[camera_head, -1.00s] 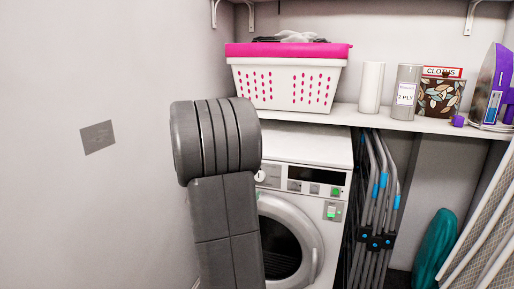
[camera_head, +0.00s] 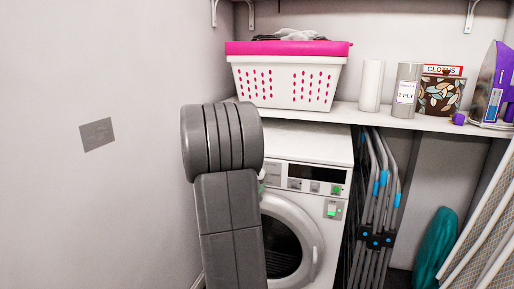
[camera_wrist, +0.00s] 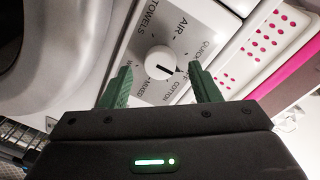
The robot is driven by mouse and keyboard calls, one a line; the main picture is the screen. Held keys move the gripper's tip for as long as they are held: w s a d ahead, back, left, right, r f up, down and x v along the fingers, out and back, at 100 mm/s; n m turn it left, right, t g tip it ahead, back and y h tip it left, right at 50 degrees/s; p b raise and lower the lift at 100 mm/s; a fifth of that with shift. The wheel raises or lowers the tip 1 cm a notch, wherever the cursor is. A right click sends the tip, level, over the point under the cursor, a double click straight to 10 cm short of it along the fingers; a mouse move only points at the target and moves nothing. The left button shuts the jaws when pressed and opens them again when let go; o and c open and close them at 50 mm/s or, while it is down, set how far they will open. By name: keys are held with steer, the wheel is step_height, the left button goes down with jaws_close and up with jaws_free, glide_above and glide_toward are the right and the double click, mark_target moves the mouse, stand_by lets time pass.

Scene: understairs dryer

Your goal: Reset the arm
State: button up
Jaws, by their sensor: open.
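My arm covers the left side of the dryer (camera_head: 300,190) in the head view, and my gripper is hidden there. In the wrist view my gripper (camera_wrist: 158,82) is open, its two green fingers apart. Between and beyond the fingertips is the dryer's white dial (camera_wrist: 165,62), with a dark pointer line and printed labels such as TOWELS, AIR and COTTON around it. I see nothing held between the fingers. Whether a fingertip touches the panel I cannot tell.
A shelf (camera_head: 340,112) above the dryer holds a white and pink laundry basket (camera_head: 290,82), paper rolls, a cloths tin (camera_head: 440,95) and an iron (camera_head: 492,90). A folded airer (camera_head: 375,205) stands right of the dryer. A wall (camera_head: 90,210) is at the left.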

steer(key=shift+x, duration=1)
steer(key=shift+s+a+r+n+p, duration=0.1)
steer(key=shift+s+r+n+p, duration=0.1)
steer(key=shift+n+p, duration=0.5)
steer(key=s+a+n+p, duration=0.5)
steer(key=s+n+p, duration=0.2)
steer(key=s, duration=0.5)
steer(key=shift+s+f+h, duration=0.25)
steer(key=shift+s+h, duration=0.05)
steer(key=shift+s, duration=0.05)
